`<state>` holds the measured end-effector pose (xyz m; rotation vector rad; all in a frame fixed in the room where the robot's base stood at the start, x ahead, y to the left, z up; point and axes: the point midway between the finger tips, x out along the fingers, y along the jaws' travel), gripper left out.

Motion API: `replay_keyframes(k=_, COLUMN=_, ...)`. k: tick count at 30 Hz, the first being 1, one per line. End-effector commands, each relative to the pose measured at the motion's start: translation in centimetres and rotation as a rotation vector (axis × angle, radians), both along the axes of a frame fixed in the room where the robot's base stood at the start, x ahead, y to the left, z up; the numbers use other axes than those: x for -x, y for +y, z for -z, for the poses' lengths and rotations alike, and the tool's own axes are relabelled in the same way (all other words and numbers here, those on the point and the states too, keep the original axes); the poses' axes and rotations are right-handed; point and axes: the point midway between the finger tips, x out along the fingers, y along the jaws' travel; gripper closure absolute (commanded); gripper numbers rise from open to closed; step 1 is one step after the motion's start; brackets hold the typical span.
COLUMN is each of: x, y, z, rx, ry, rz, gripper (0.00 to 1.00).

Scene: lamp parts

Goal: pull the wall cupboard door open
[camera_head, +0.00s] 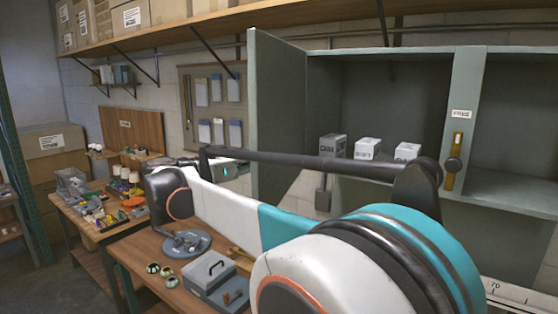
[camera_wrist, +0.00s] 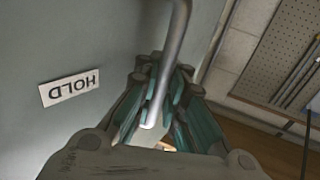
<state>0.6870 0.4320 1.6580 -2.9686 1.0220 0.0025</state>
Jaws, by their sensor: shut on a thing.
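The wall cupboard (camera_head: 395,95) is grey-green and fills the right of the head view. Its left door (camera_head: 277,110) stands swung outward, and the shelf space behind it shows. In the wrist view the door's face (camera_wrist: 75,35) fills the left, with a white HOLD label (camera_wrist: 69,88) upside down. A pale metal bar handle (camera_wrist: 172,60) runs between the teal-padded fingers of my gripper (camera_wrist: 158,105), which is shut on it. In the head view my arm crosses in front, and the fingers and handle are hidden.
Small boxes (camera_head: 367,148) stand on the cupboard shelf. A brass latch (camera_head: 455,160) sits on the divider beneath a small label. Below left, a workbench (camera_head: 150,250) holds a grey toolbox (camera_head: 211,280) and lamp parts.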

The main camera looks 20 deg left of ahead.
Motion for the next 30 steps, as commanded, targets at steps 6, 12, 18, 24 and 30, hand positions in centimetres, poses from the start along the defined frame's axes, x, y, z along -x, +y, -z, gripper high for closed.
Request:
replay_keyframes(k=6, x=-0.4, y=2.4, z=0.1, rx=0.000, ry=0.004, rz=-0.003, gripper=1.00)
replay_keyframes(k=12, x=-0.7, y=3.2, z=0.1, rx=0.000, ry=0.004, rz=-0.004, gripper=1.00)
replay_keyframes(k=18, x=-0.8, y=3.4, z=0.1, rx=0.000, ry=0.003, rz=-0.005, gripper=1.00)
replay_keyframes(k=24, x=-0.8, y=3.4, z=0.1, rx=0.000, ry=0.003, rz=-0.005, gripper=1.00)
replay_keyframes(k=30, x=-0.8, y=3.4, z=0.1, rx=0.001, ry=0.002, rz=-0.004, gripper=0.69)
